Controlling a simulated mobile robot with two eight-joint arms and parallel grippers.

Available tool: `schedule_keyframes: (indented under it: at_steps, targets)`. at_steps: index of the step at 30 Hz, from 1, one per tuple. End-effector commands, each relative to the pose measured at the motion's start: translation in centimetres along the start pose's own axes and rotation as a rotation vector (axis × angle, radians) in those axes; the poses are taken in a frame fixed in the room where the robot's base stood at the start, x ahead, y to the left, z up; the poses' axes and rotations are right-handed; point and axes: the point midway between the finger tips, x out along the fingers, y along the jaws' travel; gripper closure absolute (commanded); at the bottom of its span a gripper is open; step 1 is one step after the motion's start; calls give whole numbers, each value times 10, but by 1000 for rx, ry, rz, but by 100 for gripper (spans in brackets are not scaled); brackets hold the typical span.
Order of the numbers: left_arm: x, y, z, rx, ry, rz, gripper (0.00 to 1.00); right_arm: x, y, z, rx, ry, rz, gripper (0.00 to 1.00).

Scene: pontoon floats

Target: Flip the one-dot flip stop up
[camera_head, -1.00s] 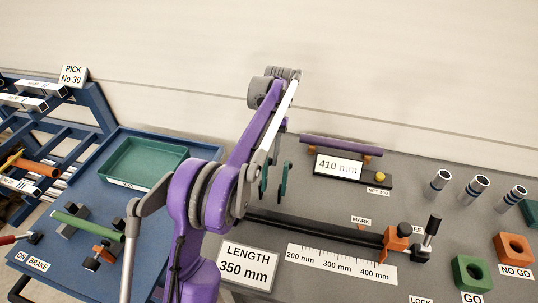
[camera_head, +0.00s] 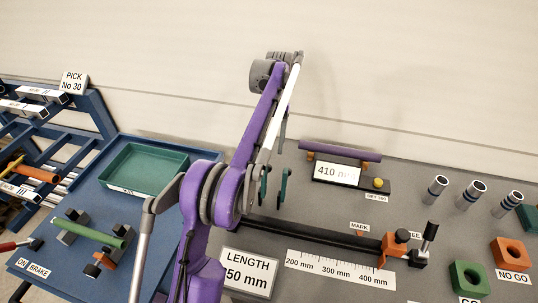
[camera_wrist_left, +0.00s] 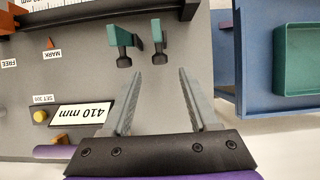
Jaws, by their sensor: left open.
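Two teal flip stops stand side by side at the rail, one (camera_head: 264,186) left and one (camera_head: 284,185) right in the head view. They also show in the left wrist view as a left stop (camera_wrist_left: 119,37) and a right stop (camera_wrist_left: 157,36), each with a dark knob-like end towards my gripper. I cannot make out dots on either. My left gripper (camera_wrist_left: 160,74) is open and empty, its fingertips just short of the stops and apart from them. In the head view my purple arm hides most of that gripper. My right gripper is not in view.
A black rail (camera_head: 310,231) with an orange block (camera_head: 396,243) runs along the grey bench. A 410 mm display (camera_head: 337,172) and purple tube (camera_head: 340,150) lie behind. A green tray (camera_head: 145,168) sits on the blue table at left. Upright tubes stand at right.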

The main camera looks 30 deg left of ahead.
Motion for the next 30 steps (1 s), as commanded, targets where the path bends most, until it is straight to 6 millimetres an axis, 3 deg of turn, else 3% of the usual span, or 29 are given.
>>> schedule_keyframes:
  at_steps: [1, 3, 9, 30]
  targets:
    - [-15, 0, 0, 0, 4, 1, 40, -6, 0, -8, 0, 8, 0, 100]
    - [-27, 0, 1, 0, 4, 1, 40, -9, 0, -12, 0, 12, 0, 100]
    - [-46, 0, 0, 0, 3, 1, 40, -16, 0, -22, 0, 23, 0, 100]
    - [-49, 5, 7, 9, 34, -3, 40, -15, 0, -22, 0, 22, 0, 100]
